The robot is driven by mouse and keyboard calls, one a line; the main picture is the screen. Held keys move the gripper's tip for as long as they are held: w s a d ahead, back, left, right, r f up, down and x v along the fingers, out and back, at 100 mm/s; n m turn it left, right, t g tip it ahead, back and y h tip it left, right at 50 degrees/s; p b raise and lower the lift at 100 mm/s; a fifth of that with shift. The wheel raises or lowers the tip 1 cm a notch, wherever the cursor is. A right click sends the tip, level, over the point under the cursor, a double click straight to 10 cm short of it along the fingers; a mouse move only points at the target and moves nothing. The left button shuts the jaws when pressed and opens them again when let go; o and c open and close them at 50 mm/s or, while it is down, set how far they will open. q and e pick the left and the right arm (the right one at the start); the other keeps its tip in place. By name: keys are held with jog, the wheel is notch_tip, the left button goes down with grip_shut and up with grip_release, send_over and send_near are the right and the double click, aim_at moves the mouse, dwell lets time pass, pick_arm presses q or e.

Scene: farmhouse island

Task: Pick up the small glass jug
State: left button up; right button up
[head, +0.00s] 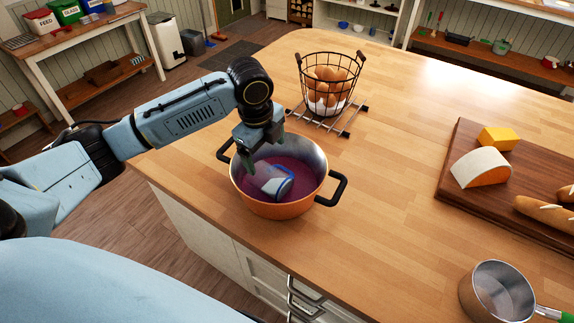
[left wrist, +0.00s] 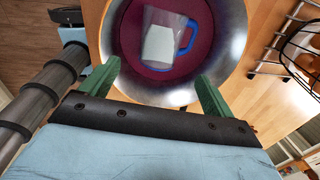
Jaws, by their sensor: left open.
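The small glass jug (head: 277,184) is clear with a blue handle and holds something whitish. My left gripper (head: 257,165) is over the pot's left rim, pointing down, above and beside the jug. In the left wrist view its green fingers (left wrist: 152,85) are wide apart with nothing between them. My right gripper is in neither view.
A wire basket of eggs (head: 326,88) stands on a metal trivet (head: 350,120) behind the pot. A cutting board (head: 452,190) with cheese and bread is at the right. A saucepan (head: 490,300) is at the front right. The countertop right of the pot is clear.

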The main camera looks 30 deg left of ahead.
aim_at(271, 174)
pick_arm(q)
jog(key=shift+w+f, duration=0.8)
jog(key=shift+f, duration=0.2)
notch_tip(271, 174, down, 5)
jog(key=shift+s+f, duration=0.15)
jog(key=shift+f, duration=1.05)
jog(key=f, duration=0.3)
jog(key=shift+w+d+f+p, duration=0.1)
jog(key=shift+w+f+p, duration=0.2)
jog(key=shift+f+p, duration=0.1)
jog(key=shift+c, duration=0.6)
jog(key=c, duration=1.2)
notch_tip(271, 174, up, 10)
jog(key=shift+f, duration=0.1)
jog(key=shift+r, duration=0.55)
jog(key=shift+r+p, duration=2.25)
jog(key=shift+p, duration=0.2)
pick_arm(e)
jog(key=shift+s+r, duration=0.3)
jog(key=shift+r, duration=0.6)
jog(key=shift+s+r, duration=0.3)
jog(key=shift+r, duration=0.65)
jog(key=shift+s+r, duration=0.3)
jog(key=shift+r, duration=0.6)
pick_arm(q)
jog(key=shift+f, duration=0.1)
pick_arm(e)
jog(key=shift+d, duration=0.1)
